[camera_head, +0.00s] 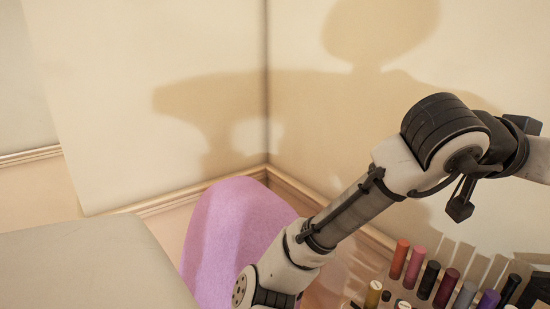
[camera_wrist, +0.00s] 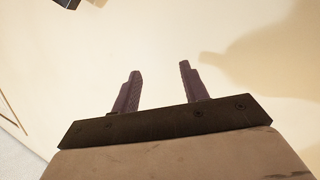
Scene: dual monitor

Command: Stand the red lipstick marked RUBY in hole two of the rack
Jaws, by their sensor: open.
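Several lipsticks stand upright in a group at the bottom right of the head view. Among them are an orange-red lipstick (camera_head: 399,259), a coral-pink lipstick (camera_head: 415,267) and a dark red lipstick (camera_head: 446,288). No RUBY marking is readable, so I cannot tell which is the named one. I cannot make out the rack or its hole two; the frame edge cuts off the lower part of the group. My gripper (camera_wrist: 158,68) shows in the wrist view with its two purple-grey fingers apart and nothing between them. It faces a bare cream surface, away from any visible lipstick.
A black lipstick (camera_head: 428,280), a grey one (camera_head: 465,296) and a gold-topped one (camera_head: 373,295) stand in the same group. A pink rounded chair back (camera_head: 225,235) and a pale grey surface (camera_head: 90,265) are at the lower left. Cream walls (camera_head: 160,80) meet behind.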

